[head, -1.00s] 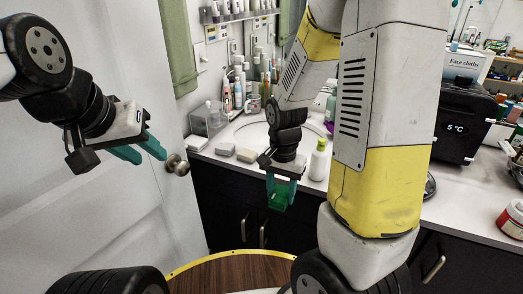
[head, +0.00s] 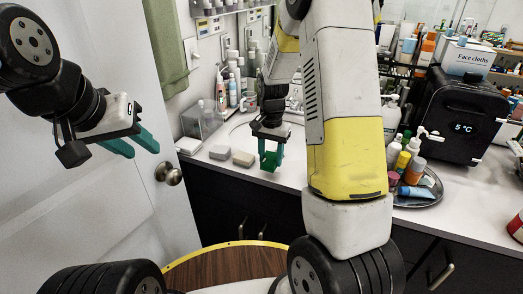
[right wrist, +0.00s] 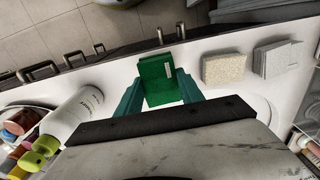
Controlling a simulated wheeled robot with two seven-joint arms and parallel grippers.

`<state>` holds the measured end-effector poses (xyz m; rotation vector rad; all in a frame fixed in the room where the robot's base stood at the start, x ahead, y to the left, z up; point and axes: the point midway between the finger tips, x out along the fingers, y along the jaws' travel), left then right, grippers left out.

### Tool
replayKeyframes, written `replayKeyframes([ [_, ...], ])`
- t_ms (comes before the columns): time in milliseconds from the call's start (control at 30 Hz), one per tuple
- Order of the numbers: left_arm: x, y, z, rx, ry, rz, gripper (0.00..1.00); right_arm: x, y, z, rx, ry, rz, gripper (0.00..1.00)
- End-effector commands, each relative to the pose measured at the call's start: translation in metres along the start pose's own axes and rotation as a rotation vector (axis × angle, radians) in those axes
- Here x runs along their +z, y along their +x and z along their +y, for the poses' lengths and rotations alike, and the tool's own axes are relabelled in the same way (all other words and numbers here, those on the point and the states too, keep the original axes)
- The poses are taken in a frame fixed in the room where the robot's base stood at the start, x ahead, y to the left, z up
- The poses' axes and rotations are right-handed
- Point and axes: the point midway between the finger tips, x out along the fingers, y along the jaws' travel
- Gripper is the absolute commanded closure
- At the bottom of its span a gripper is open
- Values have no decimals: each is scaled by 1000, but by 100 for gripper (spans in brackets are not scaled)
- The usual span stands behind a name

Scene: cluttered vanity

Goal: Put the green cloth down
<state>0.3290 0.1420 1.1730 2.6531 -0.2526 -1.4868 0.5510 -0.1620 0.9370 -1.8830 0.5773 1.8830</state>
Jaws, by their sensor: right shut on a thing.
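The green cloth (head: 270,161) is a small folded block held between the teal fingers of my right gripper (head: 270,150). In the right wrist view the cloth (right wrist: 156,80) sits between both fingertips of the right gripper (right wrist: 160,92), with a pale label on one edge. It is over the front part of the white counter; I cannot tell whether it touches the surface. My left gripper (head: 133,148) hangs empty in front of the door, its two fingers apart.
Two folded cloths, a beige one (head: 243,158) and a grey one (head: 220,152), lie on the counter (head: 205,163) left of the gripper. A black box (head: 455,115) stands behind.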

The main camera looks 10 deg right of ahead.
Motion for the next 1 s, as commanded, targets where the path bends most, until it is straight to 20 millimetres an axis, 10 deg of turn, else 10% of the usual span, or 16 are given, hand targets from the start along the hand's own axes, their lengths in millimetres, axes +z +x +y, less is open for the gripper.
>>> replayKeyframes([
  [867, 0, 0, 0, 0, 0, 0, 64, -18, 40, -10, 0, 0, -1, 94],
  [900, 0, 0, 0, 0, 0, 0, 64, -18, 40, -10, 0, 0, 0, 48],
  [1000, 0, 0, 0, 0, 0, 0, 64, -18, 40, -10, 0, 0, 0, 34],
])
